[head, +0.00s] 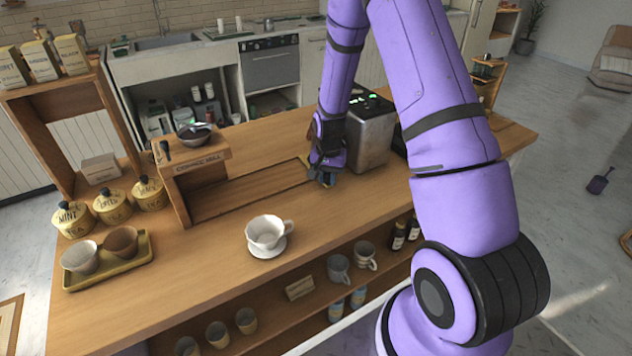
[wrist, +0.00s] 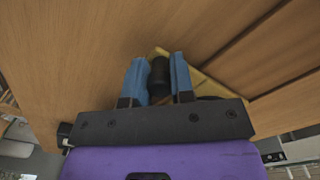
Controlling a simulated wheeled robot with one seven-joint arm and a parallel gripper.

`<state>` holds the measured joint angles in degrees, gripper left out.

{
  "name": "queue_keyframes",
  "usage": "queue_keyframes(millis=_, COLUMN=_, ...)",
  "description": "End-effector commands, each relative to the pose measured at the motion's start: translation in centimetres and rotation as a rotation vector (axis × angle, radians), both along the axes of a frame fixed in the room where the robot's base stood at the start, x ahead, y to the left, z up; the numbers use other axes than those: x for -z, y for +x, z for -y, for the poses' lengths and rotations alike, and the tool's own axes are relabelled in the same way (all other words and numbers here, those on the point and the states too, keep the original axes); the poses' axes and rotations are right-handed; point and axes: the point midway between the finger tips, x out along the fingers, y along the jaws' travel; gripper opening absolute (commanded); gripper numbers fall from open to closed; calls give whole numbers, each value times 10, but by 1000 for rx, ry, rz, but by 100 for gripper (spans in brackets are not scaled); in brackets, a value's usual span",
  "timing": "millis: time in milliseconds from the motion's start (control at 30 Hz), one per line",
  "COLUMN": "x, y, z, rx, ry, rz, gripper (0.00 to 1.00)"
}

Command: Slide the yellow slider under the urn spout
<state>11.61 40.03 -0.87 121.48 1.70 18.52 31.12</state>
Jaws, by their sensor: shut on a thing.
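The yellow slider (wrist: 209,86) shows in the wrist view as a flat yellow piece with a dark upright knob (wrist: 160,76). My gripper (wrist: 158,60) has its two blue fingers on either side of that knob, shut on it. In the head view my gripper (head: 326,178) is low at the right end of the wooden track (head: 250,188), and only a small yellow edge of the slider (head: 304,162) shows beside it. The rest of the slider is hidden by my gripper. I cannot clearly pick out an urn or its spout.
A wooden stand (head: 203,156) with a bowl on top is at the track's left end. A metal machine (head: 372,138) stands close behind my gripper. A white cup (head: 265,232) on a saucer is in front of the track. Yellow jars (head: 110,207) are at left.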

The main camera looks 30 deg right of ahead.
Motion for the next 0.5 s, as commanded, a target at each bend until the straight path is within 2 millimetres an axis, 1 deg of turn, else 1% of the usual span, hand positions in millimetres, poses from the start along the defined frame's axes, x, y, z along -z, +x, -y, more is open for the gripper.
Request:
queue_keyframes(millis=133, x=0, y=0, z=6, rx=0, ry=0, rz=1, gripper=0)
queue_keyframes(millis=467, x=-1, y=1, z=9, rx=3, ry=-3, rz=3, gripper=0)
queue_keyframes(millis=500, x=-1, y=1, z=9, rx=4, ry=-3, rz=3, gripper=27)
